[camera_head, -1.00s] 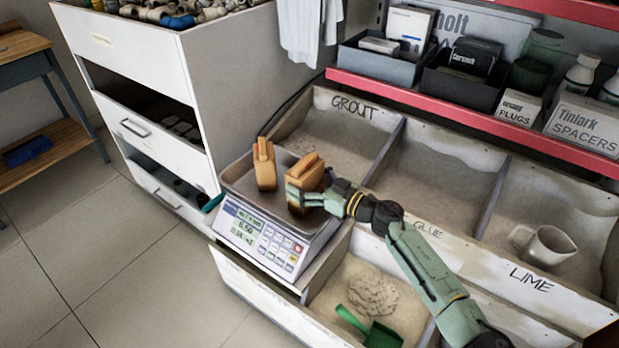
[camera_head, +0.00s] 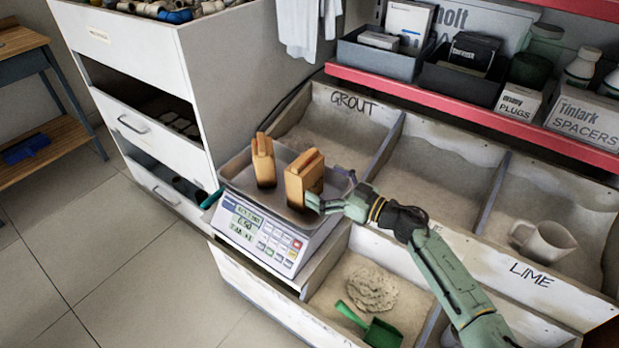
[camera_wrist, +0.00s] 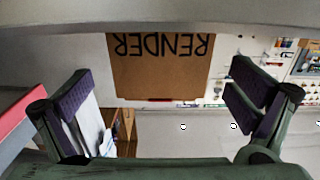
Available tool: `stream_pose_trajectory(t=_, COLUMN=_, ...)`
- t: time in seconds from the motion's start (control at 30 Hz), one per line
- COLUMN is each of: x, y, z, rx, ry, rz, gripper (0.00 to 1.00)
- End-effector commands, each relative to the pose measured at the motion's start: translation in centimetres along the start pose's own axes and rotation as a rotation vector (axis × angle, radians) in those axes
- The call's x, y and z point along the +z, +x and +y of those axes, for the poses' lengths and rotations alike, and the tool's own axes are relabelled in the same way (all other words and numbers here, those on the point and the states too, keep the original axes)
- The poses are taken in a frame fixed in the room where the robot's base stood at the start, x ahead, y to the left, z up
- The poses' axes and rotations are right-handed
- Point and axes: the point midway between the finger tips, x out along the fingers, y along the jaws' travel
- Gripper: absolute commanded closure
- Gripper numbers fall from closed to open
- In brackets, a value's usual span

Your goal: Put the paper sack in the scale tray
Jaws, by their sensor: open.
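The brown paper sack (camera_head: 304,179) stands upright on the metal scale tray (camera_head: 285,211), right of its middle. In the wrist view the sack (camera_wrist: 160,72) shows a brown face with the word RENDER upside down. A second, narrower brown sack (camera_head: 263,160) stands on the tray to its left. My gripper (camera_head: 318,203) is at the tray's right side, beside the paper sack. In the wrist view my gripper (camera_wrist: 162,95) is open, its purple-padded fingers wide apart, with clear space between them and the sack.
The scale (camera_head: 255,236) has a lit display. Bins of powder lie behind and right, one with a white jug (camera_head: 543,246). A green scoop (camera_head: 375,326) lies in the front bin. A red-edged shelf (camera_head: 470,118) with boxes runs above the bins.

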Motion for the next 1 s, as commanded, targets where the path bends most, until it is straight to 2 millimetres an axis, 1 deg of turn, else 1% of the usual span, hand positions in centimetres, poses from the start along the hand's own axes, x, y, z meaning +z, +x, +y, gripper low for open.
stream_pose_trajectory(t=0.03, x=0.2, y=-1.3, z=0.1, rx=0.002, ry=-0.001, rz=-0.001, gripper=0.0)
stream_pose_trajectory(t=0.13, x=0.2, y=-3.2, z=0.0, rx=0.001, ry=-0.002, rz=-0.001, gripper=0.0)
stream_pose_trajectory(t=0.2, x=0.1, y=-4.3, z=0.0, rx=0.001, ry=-0.001, rz=-0.001, gripper=0.0)
stream_pose_trajectory(t=0.33, x=0.1, y=-5.6, z=0.0, rx=-0.001, ry=0.0, rz=0.0, gripper=0.0)
stream_pose_trajectory(t=0.5, x=0.0, y=-6.1, z=-0.1, rx=-0.002, ry=-0.001, rz=0.001, gripper=0.0)
stream_pose_trajectory(t=1.0, x=0.0, y=-6.0, z=-0.1, rx=-0.002, ry=0.0, rz=0.001, gripper=0.0)
